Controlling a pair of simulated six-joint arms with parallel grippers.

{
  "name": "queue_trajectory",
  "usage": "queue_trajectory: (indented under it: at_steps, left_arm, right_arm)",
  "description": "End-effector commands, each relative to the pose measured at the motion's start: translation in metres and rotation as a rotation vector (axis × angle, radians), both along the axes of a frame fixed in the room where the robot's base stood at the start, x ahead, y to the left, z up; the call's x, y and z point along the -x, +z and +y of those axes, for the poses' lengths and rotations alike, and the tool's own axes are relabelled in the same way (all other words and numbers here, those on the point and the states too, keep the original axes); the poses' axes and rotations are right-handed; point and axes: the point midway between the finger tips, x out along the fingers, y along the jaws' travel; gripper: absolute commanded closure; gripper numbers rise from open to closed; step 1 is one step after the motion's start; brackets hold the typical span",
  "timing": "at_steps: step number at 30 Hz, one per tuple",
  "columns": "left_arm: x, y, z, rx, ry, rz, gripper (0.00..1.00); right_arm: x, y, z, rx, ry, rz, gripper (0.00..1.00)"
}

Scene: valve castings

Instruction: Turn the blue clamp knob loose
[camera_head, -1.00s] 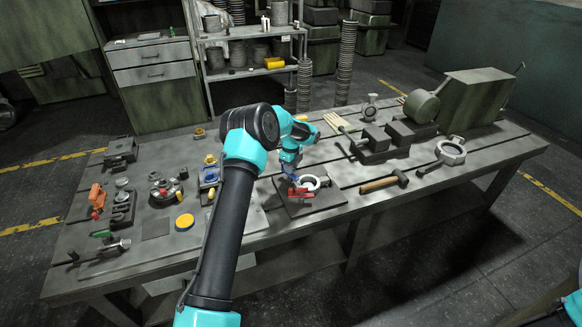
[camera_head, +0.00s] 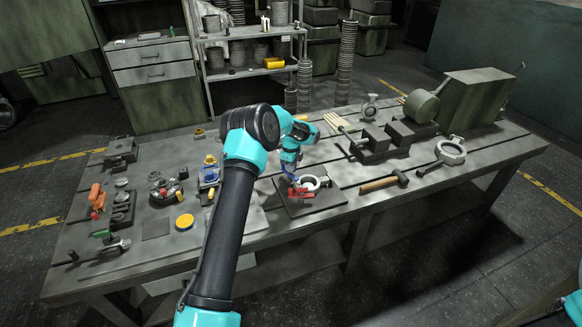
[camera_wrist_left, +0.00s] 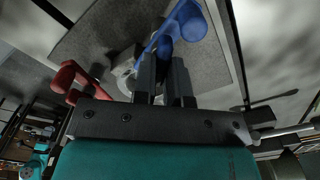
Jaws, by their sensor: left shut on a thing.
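The blue clamp knob (camera_wrist_left: 184,24) shows in the left wrist view as a bar with rounded ends. My left gripper (camera_wrist_left: 166,66) has its two dark fingers close together on it and is shut on the knob. In the head view the left gripper (camera_head: 289,174) points down at the fixture, and the knob is mostly hidden there. A pale ring-shaped casting (camera_head: 318,182) sits beside the gripper on a dark square plate (camera_head: 325,203). A red handle (camera_head: 301,192) is at its near side and also shows in the wrist view (camera_wrist_left: 70,77). My right gripper is out of view.
The plate lies on a grey workbench (camera_head: 270,230). A mallet (camera_head: 384,182) and another ring casting (camera_head: 450,152) lie to the right. Small fixtures and a yellow disc (camera_head: 184,222) are to the left. Dark blocks (camera_head: 377,145) stand behind to the right.

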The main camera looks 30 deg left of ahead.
Motion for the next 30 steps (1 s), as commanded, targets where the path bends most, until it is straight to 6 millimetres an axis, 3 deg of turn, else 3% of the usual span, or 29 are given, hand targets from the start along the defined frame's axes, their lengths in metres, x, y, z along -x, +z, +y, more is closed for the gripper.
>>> queue_trajectory:
  at_steps: [18, 30]
  left_arm:
    - [-0.0021, 0.0, 0.0007, 0.0, 0.45, 0.001, 1.0]
    - [-0.0026, 0.0002, 0.001, 0.0, 0.535, 0.0, 1.0]
  right_arm:
    - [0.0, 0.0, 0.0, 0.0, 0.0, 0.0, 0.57]
    - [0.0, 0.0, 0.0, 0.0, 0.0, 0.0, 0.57]
